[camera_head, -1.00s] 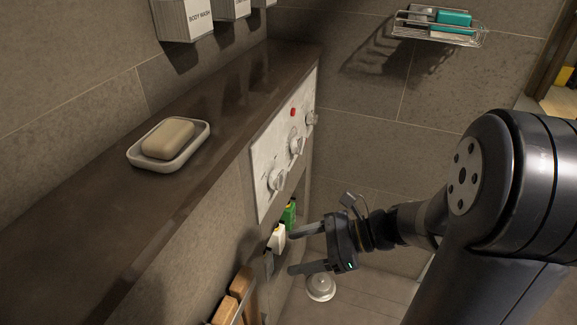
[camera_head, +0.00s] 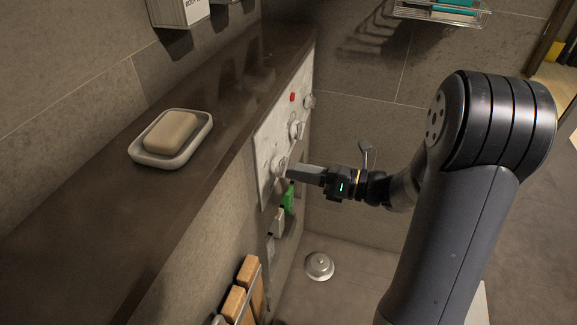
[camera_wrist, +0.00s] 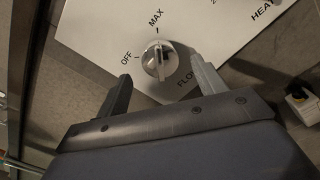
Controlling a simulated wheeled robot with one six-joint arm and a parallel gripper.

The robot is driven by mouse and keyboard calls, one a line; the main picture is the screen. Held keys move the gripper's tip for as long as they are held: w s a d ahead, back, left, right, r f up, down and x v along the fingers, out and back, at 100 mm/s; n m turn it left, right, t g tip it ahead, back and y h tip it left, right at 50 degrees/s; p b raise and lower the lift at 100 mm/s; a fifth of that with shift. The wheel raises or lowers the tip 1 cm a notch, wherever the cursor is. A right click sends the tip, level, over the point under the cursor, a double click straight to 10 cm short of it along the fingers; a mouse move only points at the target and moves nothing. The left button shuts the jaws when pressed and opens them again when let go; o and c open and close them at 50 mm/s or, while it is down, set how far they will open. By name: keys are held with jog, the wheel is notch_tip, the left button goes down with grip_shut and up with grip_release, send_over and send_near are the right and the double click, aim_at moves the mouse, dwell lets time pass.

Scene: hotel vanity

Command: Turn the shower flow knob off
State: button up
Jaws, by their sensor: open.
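The white control panel (camera_head: 268,148) is on the wall below the dark ledge and carries several silver knobs. The flow knob (camera_wrist: 158,60) is a round silver dial in the wrist view, beside the labels OFF, MAX and FLOW. Its raised grip bar lies roughly toward MAX. In the head view the flow knob (camera_head: 279,168) is the nearest one, partly behind my fingertip. My gripper (camera_head: 290,172) is at the panel in front of this knob. In the wrist view my gripper (camera_wrist: 160,82) is open, with one finger on each side below the knob. Contact cannot be told.
A soap dish (camera_head: 143,152) with a soap bar (camera_head: 172,132) sits on the ledge (camera_head: 85,225). Bottles (camera_head: 277,222) and wooden-backed brushes (camera_head: 247,272) are below the panel. A wire basket (camera_head: 440,14) hangs on the far wall. A drain (camera_head: 319,266) is on the floor.

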aim_at(281, 166)
jog(key=shift+x, duration=1.75)
jog(key=c, duration=1)
jog(key=shift+n, duration=0.3)
jog(key=n+b, duration=1.3)
jog(key=n, duration=0.4)
jog(key=shift+w+d, duration=0.1)
jog(key=shift+r+n+b, duration=0.1)
jog(key=shift+n+b, duration=0.2)
jog(key=shift+b, duration=0.05)
